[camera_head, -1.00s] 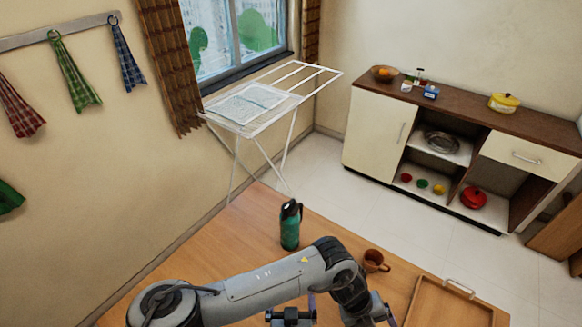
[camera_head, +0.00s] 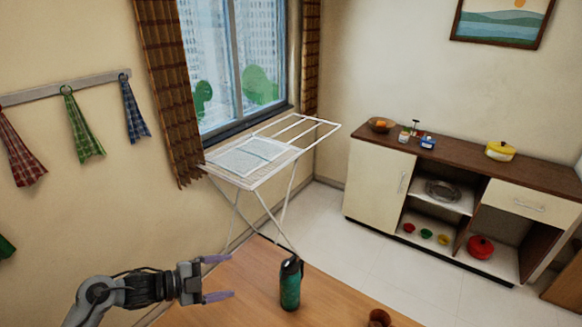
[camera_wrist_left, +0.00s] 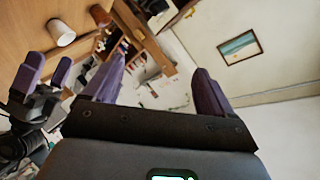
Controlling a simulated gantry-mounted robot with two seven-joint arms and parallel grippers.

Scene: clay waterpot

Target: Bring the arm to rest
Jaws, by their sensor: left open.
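My left gripper (camera_head: 222,278) is at the lower left of the head view, its two purple fingers apart and nothing between them. It is above the wooden table, to the left of the green bottle (camera_head: 290,284) and apart from it. Its fingers also frame the left wrist view (camera_wrist_left: 158,78), with an empty gap. My right gripper (camera_wrist_left: 48,72) shows at the left edge of the left wrist view, its purple fingers apart with nothing seen between them. It is outside the head view.
The bottle stands upright on the table (camera_head: 250,300). A brown clay pot (camera_head: 380,317) is cut by the bottom edge. A white drying rack (camera_head: 250,165) stands by the window. A sideboard (camera_head: 378,185) is at the back right, with clear floor before it.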

